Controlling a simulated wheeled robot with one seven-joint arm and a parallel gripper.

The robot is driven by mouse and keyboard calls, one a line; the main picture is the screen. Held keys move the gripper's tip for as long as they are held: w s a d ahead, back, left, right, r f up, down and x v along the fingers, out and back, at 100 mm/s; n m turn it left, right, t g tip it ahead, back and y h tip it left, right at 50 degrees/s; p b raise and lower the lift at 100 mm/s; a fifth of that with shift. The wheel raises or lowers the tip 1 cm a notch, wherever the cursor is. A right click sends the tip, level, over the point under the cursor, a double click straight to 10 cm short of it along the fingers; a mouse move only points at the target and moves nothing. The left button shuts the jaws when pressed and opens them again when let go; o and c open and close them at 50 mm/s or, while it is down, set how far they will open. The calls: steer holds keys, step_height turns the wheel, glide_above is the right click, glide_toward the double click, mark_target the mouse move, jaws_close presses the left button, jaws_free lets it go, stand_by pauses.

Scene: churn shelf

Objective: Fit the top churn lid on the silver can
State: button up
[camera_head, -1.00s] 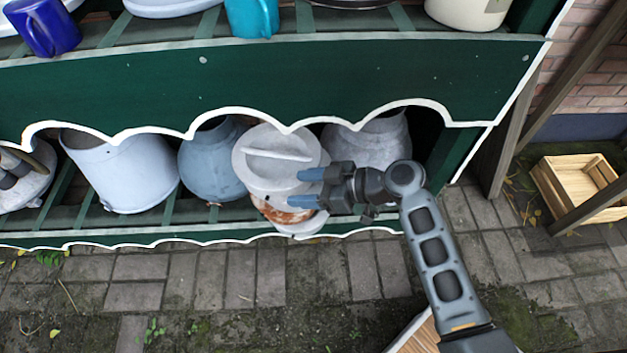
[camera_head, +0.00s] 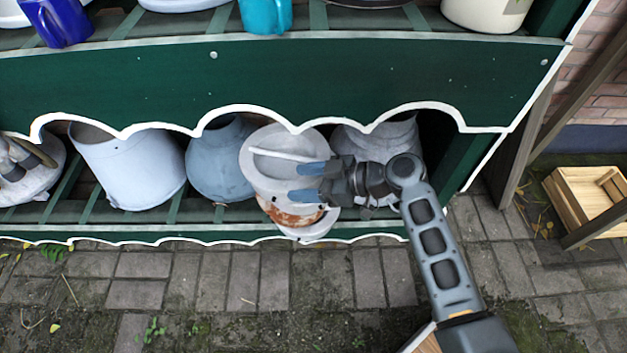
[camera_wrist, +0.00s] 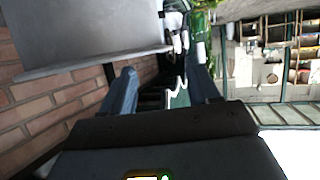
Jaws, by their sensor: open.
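A pale grey lid (camera_head: 258,178) with a white bar handle sits on a rust-stained whitish can (camera_head: 290,213) on the lower shelf, in the head view. My gripper (camera_head: 298,183) is open; its blue-tipped fingers overlap the right part of the lid in the picture. I cannot tell whether they touch it. A grey metal can (camera_head: 395,132) stands behind my gripper and is partly hidden by it. In the wrist view, nothing lies between the fingers (camera_wrist: 160,85), and a grey surface with a rim (camera_wrist: 90,35) fills the upper left; I cannot tell which object it is.
A pale bucket-like can (camera_head: 130,165) and a blue-grey pot (camera_head: 218,165) stand left of the lid. The scalloped green shelf board (camera_head: 250,80) hangs low over them. A wooden crate (camera_head: 590,205) stands at right. The paving (camera_head: 220,275) in front is mostly clear.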

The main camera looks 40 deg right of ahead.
mark_target(280, 185)
steer(key=shift+b+x, duration=0.55)
steer(key=shift+x, duration=2.3)
steer(key=shift+c, duration=0.2)
steer(key=shift+f, duration=0.1)
steer(key=c, duration=1.1)
jaws_close()
steer(key=shift+f, duration=0.15)
